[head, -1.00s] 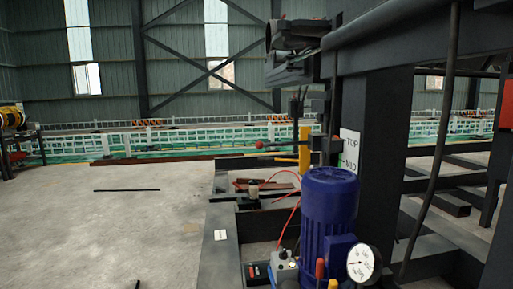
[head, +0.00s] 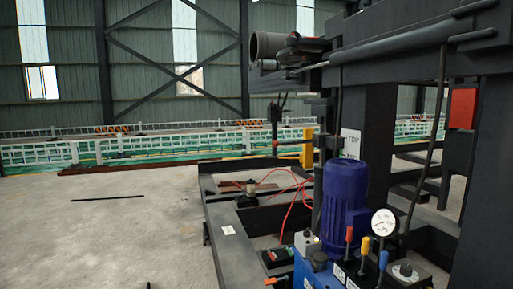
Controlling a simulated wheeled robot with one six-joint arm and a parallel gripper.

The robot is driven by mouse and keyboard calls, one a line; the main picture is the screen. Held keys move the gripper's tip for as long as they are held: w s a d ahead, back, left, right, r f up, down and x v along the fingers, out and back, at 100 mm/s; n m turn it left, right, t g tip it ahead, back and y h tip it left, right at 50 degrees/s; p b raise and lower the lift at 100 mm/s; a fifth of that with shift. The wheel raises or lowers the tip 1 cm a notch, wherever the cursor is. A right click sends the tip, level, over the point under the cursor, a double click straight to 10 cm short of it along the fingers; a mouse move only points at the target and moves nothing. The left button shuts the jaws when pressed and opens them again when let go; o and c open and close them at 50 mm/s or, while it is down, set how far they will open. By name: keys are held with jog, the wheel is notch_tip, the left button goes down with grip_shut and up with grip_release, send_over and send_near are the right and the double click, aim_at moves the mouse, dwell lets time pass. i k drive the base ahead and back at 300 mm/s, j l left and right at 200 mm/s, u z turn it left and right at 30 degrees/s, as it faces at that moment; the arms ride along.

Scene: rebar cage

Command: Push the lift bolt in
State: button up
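A blue power unit (head: 330,272) with coloured levers and a round gauge (head: 384,223) stands at the front right. Red hoses (head: 290,205) run over the dark base frame (head: 215,240). Bare floor lies left, with a thin dark bar (head: 107,198) on it.

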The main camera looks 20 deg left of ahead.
aim_at(275, 143)
jog(key=j, duration=0.7)
jog(key=i+j, duration=0.15)
jog(key=j, duration=0.5)
jog(key=i+j, duration=0.6)
jog(key=j, duration=0.15)
jog(key=i+j, duration=0.65)
jog(key=i+u, duration=0.1)
jog(key=i, duration=1.2)
